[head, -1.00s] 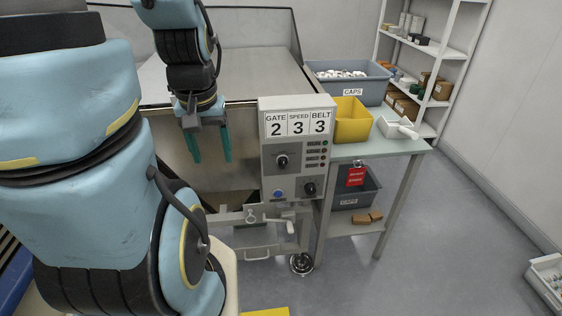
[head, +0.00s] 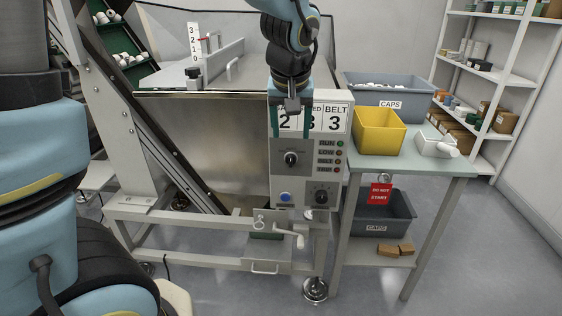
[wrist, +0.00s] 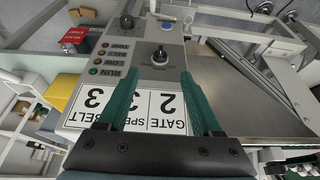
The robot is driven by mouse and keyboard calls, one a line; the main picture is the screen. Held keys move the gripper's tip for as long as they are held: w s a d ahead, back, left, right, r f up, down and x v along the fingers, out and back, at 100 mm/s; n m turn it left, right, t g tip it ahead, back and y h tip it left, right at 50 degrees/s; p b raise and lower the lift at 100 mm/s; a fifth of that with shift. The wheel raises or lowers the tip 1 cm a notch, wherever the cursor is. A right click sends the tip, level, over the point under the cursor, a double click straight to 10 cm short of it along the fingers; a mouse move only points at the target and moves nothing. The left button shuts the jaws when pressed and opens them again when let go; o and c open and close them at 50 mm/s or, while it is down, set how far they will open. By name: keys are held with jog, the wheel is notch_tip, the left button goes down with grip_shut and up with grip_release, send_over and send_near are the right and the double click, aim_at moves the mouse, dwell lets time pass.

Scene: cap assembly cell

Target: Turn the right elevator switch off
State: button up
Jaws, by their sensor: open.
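The grey control panel (head: 273,178) on the machine's front has an upper black rotary switch (head: 291,159), a lower right black knob (head: 321,196) and a blue button (head: 285,198). I cannot read which of these is the right elevator switch. My gripper (head: 291,122) is open and empty, pointing down in front of the panel's number cards, above the upper switch. In the wrist view the panel appears upside down; the upper switch (wrist: 160,56) lies just beyond the gap between the green fingertips, and the lower knob (wrist: 126,22) is farther off.
Right of the panel, a side table (head: 462,167) holds a yellow bin (head: 378,131), a grey caps bin (head: 391,93) and a white scoop-like item (head: 437,145). A red DO NOT START tag (head: 381,193) hangs below. A crank handle (head: 289,236) sticks out under the panel.

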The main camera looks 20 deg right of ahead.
aim_at(290, 157)
jog(key=x, duration=1)
jog(key=shift+a+f, duration=0.1)
jog(key=shift+f, duration=0.1)
grip_shut()
